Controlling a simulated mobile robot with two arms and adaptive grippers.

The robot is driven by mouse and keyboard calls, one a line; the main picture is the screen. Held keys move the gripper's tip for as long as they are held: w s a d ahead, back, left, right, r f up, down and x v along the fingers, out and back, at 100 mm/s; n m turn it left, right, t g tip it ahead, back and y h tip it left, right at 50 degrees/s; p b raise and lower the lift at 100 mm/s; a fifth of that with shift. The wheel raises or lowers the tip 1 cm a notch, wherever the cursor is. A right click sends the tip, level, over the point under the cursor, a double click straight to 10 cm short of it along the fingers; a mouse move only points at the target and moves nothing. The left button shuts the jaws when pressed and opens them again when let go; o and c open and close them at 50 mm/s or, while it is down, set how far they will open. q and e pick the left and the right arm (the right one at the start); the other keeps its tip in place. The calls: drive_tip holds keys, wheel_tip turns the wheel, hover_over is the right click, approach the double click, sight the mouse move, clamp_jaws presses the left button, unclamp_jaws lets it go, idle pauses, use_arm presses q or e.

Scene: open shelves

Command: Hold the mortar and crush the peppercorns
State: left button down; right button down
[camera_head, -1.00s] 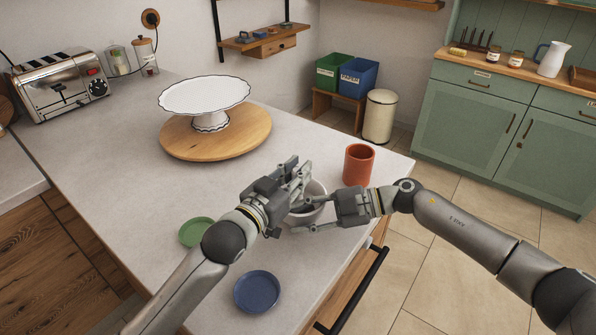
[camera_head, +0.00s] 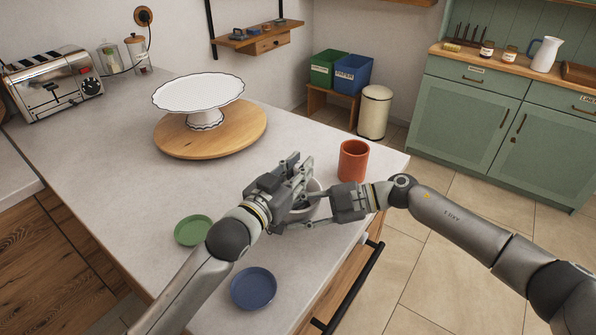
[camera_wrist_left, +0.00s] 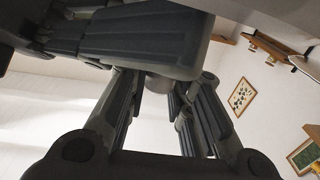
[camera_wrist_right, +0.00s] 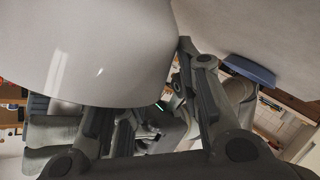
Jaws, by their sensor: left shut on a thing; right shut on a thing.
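The mortar (camera_head: 303,215), a pale grey-white bowl, stands on the counter near its right edge, largely hidden by both grippers. Its smooth curved wall fills the upper left of the right wrist view (camera_wrist_right: 90,50). My right gripper (camera_head: 312,208) is shut on the mortar from the right. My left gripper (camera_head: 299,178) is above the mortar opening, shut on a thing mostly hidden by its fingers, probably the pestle. A small rounded grey end shows between those fingers in the left wrist view (camera_wrist_left: 158,84). I cannot see the peppercorns.
A terracotta cup (camera_head: 354,162) stands just behind my right gripper. A green dish (camera_head: 193,230) and a blue dish (camera_head: 254,288) lie at the front. A white cake stand (camera_head: 198,95) on a round wooden board (camera_head: 175,142) is farther back. The counter's left middle is clear.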

use_arm(q)
drive_tip(key=shift+w+f, duration=0.2)
drive_tip(key=shift+w, duration=0.1)
use_arm(e)
drive_tip(key=shift+d+f, duration=0.1)
drive_tip(key=shift+f, duration=0.25)
use_arm(q)
drive_tip(key=shift+s+a, duration=0.35)
drive_tip(key=shift+s, duration=0.05)
drive_tip(key=shift+w+d, duration=0.25)
drive_tip(key=shift+w, duration=0.15)
drive_tip(key=shift+s+d+r, duration=0.2)
drive_tip(key=shift+s, duration=0.5)
drive_tip(key=shift+w, duration=0.15)
